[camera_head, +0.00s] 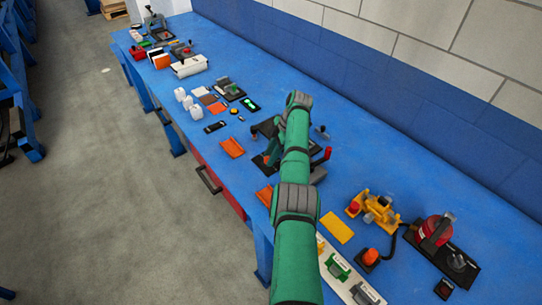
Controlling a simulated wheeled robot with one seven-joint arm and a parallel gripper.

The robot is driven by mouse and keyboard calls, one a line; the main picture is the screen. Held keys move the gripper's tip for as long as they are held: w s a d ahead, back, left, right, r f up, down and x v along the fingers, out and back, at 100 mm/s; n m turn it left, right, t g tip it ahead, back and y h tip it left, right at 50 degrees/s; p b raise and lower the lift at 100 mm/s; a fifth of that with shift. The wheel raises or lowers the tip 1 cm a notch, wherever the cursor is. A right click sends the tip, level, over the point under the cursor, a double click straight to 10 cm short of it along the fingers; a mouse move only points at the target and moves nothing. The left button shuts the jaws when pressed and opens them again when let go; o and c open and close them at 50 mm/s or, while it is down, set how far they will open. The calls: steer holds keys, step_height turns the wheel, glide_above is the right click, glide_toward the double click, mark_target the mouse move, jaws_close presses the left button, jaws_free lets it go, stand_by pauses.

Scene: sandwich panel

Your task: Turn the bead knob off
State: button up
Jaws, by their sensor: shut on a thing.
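My green and grey arm reaches over the blue bench to a dark device (300,158) near its middle. My gripper (268,158) is low at the left side of this device, small and partly hidden by my arm. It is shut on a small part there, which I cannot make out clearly. A red upright handle (326,154) stands at the device's right side. I cannot pick out the bead knob for certain, nor tell how it is turned.
Orange trays (231,148), white bottles (189,103) and a dark plate with green lights (250,104) lie to the left. A yellow device (378,212), a yellow sheet (337,228) and a red machine (434,230) stand to the right. The blue wall edges the bench behind.

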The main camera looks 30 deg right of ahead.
steer(key=shift+w+a+r+n, duration=0.1)
steer(key=shift+w+n, duration=0.05)
steer(key=shift+n, duration=0.35)
steer(key=o, duration=1)
steer(key=v, duration=1)
steer(key=shift+r, duration=0.3)
steer(key=shift+d, duration=0.25)
steer(key=shift+a, duration=0.1)
